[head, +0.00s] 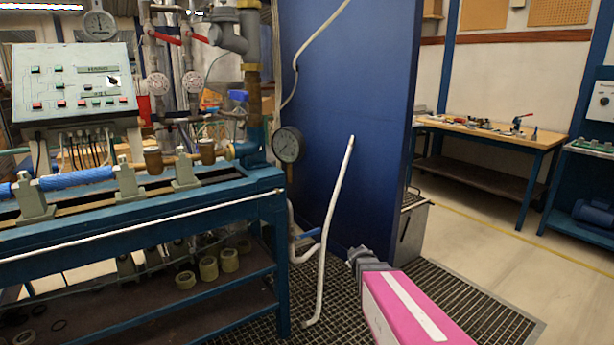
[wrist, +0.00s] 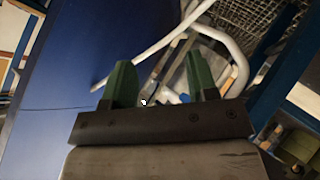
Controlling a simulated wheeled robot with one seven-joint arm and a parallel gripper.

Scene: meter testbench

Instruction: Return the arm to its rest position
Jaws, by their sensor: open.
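My arm shows in the head view as a pink and white link at the bottom right of centre, reaching forward over the floor grating. My gripper (head: 356,255) is the dark grey end of it, in front of the blue panel and right of the test bench. In the wrist view my gripper (wrist: 158,82) has its two green fingers spread apart, with nothing held between them. White pipe (wrist: 180,38) shows behind the fingers. In the head view the bent white pipe (head: 333,215) stands just left of my gripper; I cannot tell the gap between them.
The blue test bench (head: 150,212) with a control panel (head: 72,82) fills the left. A round gauge (head: 288,145) sits at its right end. The tall blue panel (head: 345,90) stands behind my gripper. A wooden workbench (head: 490,133) is at the back right. Open floor (head: 500,240) lies to the right.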

